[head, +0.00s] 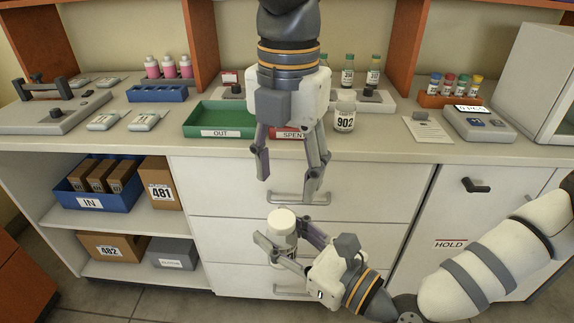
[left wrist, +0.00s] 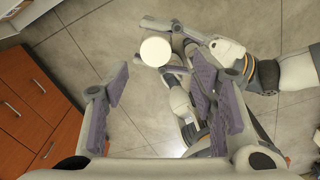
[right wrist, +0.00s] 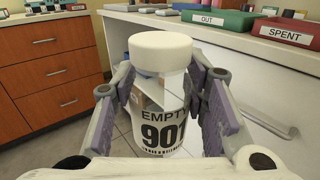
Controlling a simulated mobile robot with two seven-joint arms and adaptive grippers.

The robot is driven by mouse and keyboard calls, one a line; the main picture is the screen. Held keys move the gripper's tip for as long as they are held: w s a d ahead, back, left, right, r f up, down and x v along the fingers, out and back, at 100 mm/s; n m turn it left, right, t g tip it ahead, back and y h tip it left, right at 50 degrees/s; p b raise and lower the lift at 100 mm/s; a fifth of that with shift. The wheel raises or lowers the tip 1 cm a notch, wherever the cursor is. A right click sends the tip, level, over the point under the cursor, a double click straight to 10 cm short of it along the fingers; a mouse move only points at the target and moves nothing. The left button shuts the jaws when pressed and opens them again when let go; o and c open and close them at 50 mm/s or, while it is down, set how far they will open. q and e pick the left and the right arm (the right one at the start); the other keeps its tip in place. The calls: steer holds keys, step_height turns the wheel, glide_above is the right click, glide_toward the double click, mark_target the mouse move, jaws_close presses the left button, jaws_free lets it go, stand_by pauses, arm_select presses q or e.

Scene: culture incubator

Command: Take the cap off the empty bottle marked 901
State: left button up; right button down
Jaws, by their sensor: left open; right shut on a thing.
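The bottle (right wrist: 163,125) marked EMPTY 901 is upright between the fingers of my right gripper (head: 284,243), which is shut on its body in front of the drawers. Its white cap (right wrist: 160,47) is on, clear above the fingers. The cap also shows from above in the left wrist view (left wrist: 155,51). My left gripper (head: 289,184) is open and empty, pointing down above the cap, apart from it. In the left wrist view the cap appears between and beyond the open fingers.
A bottle marked 902 (head: 344,118) stands on the counter. A green OUT tray (head: 222,134) and a red SPENT tray (head: 284,131), partly hidden by my left arm, are beside it. The counter front and drawers (head: 200,235) lie close behind the grippers.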

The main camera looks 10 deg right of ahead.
mark_target(289, 218)
arm_select(q)
step_height(289, 218, down, 8)
steer(key=shift+r, duration=0.15)
steer(key=c, duration=1)
steer(key=shift+s+d, duration=0.1)
steer(key=shift+s, duration=0.05)
jaws_close()
